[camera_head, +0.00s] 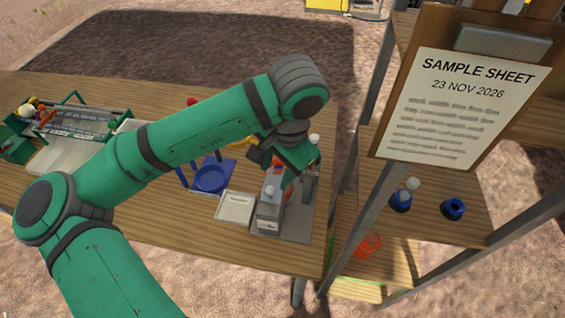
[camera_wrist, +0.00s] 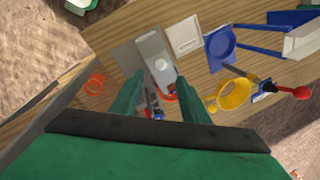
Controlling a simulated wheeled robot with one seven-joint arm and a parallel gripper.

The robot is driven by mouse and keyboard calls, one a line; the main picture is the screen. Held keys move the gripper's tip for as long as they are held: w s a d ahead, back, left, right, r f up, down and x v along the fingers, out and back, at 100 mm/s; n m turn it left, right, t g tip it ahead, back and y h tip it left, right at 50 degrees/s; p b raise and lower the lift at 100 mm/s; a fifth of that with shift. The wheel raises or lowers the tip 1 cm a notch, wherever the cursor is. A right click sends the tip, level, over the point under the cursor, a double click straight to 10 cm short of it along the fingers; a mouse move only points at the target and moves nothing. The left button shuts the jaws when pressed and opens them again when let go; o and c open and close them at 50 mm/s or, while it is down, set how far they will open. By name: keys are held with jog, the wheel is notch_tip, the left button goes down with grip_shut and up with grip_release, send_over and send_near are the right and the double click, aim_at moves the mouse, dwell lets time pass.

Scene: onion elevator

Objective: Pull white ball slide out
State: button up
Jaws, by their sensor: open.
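A grey box-shaped device (camera_head: 268,215) with a white ball (camera_head: 270,190) on top stands on a grey plate (camera_head: 297,226) near the table's right end. It also shows in the wrist view as a pale grey block (camera_wrist: 156,58) beyond my fingertips. My gripper (camera_head: 302,172) is above the plate, beside and behind the device. In the wrist view my gripper (camera_wrist: 157,82) has its two green fingers apart with nothing held between them. Orange and blue parts show between and below the fingers. My arm and gripper hide part of the device's far side, and I cannot make out the slide itself.
A white labelled tray (camera_head: 235,207) and a blue dish (camera_head: 211,178) stand left of the device.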

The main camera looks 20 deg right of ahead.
aim_at(272, 188)
jog(key=f, duration=0.4)
jog(key=w+a+f, duration=0.1)
jog(key=f, duration=0.1)
jog(key=shift+f, duration=0.3)
jog(key=shift+w+d+f, duration=0.1)
jog(key=shift+w+f, duration=0.1)
jog(key=shift+f, duration=0.55)
grip_shut()
jog(key=shift+s+a, duration=0.45)
jog(key=shift+s, duration=0.3)
jog(key=shift+s+a, duration=0.45)
jog(key=shift+s, duration=0.25)
jog(key=shift+s+a, duration=0.45)
jog(key=shift+s, duration=0.3)
jog(key=shift+o, duration=0.2)
grip_release()
jog(key=shift+a+r, duration=0.1)
